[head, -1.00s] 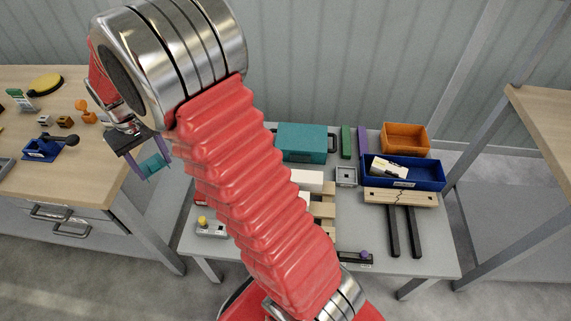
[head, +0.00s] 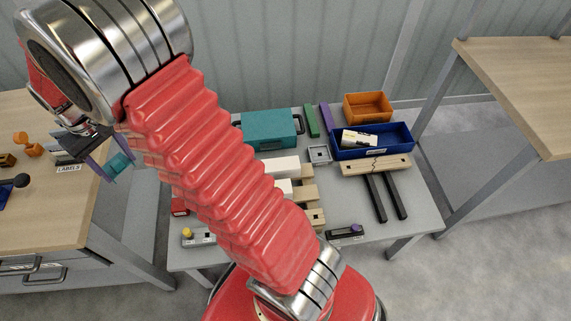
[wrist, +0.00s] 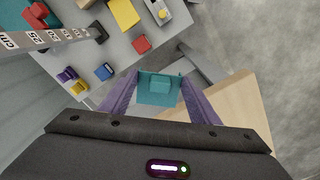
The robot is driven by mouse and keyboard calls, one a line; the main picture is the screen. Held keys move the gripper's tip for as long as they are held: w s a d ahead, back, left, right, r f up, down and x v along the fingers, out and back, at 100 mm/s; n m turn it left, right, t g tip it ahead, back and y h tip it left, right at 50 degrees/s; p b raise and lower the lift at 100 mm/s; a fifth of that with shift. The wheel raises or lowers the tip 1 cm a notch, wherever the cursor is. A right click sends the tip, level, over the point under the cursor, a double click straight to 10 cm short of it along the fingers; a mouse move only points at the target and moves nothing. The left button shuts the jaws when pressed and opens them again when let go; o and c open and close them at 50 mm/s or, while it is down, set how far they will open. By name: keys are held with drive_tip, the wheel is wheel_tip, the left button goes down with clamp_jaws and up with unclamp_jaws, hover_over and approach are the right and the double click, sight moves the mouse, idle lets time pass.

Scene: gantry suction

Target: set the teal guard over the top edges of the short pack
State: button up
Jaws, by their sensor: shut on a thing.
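My gripper (head: 113,166) has two purple fingers and is shut on the teal guard (head: 120,165). It holds the guard in the air, between the left bench and the grey table. In the wrist view the teal guard (wrist: 159,97) sits between the fingertips, with a raised block on its face. White blocks (head: 281,166) lie among pale wooden pieces (head: 306,192) mid-table, well to the right of my gripper and partly hidden by my arm. I cannot tell which of them is the short pack.
The grey table (head: 405,215) also carries a teal case (head: 270,129), a blue bin (head: 401,141), an orange bin (head: 368,104), a grey square frame (head: 319,154) and a cracked wooden board (head: 375,166) by black bars. The wooden bench (head: 50,215) stands left, another (head: 520,90) right.

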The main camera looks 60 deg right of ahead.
drive_tip(key=s+d+f+m, duration=0.2)
drive_tip(key=s+d+m, duration=0.15)
drive_tip(key=d, duration=1.05)
drive_tip(key=n, duration=1.2)
hover_over(287, 186)
wheel_tip(287, 186, down, 14)
drive_tip(key=shift+f, duration=0.15)
drive_tip(key=shift+d, duration=0.1)
drive_tip(key=shift+f, duration=2.85)
drive_tip(key=shift+f, duration=1.6)
